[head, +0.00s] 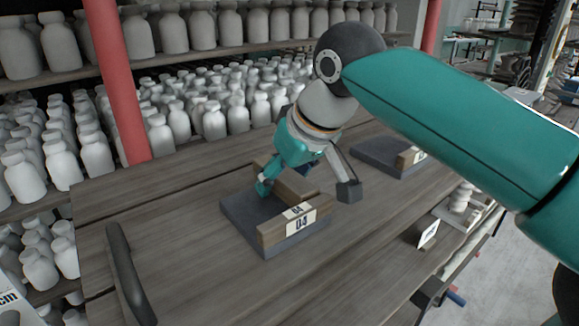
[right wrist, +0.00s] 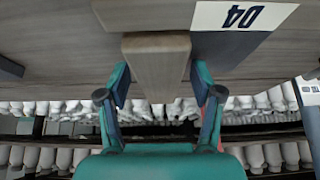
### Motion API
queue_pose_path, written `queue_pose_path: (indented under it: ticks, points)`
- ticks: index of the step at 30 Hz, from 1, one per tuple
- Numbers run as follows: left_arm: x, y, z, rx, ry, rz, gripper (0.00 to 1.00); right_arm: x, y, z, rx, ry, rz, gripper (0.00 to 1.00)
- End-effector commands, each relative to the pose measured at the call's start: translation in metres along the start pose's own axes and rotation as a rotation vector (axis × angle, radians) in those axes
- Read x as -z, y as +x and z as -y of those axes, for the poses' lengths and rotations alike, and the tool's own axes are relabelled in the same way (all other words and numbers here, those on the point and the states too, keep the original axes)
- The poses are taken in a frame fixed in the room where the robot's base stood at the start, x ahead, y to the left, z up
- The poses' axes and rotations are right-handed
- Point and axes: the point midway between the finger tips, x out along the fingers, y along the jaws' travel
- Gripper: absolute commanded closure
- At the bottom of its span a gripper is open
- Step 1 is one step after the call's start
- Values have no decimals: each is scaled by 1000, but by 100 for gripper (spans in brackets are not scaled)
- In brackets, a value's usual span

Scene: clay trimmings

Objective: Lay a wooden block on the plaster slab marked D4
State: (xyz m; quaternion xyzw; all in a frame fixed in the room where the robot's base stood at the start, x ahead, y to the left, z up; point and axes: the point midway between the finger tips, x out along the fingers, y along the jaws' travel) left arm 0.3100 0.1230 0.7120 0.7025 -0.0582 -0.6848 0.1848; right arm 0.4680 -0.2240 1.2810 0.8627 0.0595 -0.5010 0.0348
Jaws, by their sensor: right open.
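The dark plaster slab (head: 236,212) lies on the wooden table, with a labelled wooden board along its front edge; the label (head: 301,223) reads D4 or 04. It shows upside down in the right wrist view (right wrist: 240,16). A plain wooden block (head: 292,186) appears to lie on this slab, behind the board. My right gripper (head: 306,190) is low over the slab, open, with one finger on each side of the block. In the right wrist view the block (right wrist: 156,65) sits between the fingertips; contact is hard to judge. My left gripper is out of view.
A second dark slab (head: 372,152) with a partly hidden label lies farther right. A small tray with stacked white pieces (head: 461,197) and a label card (head: 428,234) are at the right edge. Shelves of pale bottles (head: 215,120) stand behind. The table's front left is mostly clear.

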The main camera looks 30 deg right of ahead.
Motion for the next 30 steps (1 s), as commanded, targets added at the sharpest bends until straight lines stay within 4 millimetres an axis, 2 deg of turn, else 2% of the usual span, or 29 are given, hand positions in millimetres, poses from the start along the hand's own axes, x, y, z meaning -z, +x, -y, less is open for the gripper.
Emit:
queue_pose_path:
  ticks: [5,18,24,30]
  points:
    - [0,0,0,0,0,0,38,1,-15,0,1,-1,-5,34]
    - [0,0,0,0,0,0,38,2,-96,1,2,-2,-4,34]
    - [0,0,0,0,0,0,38,1,-114,0,0,-1,-2,34]
    - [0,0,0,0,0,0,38,0,-118,0,0,0,0,34]
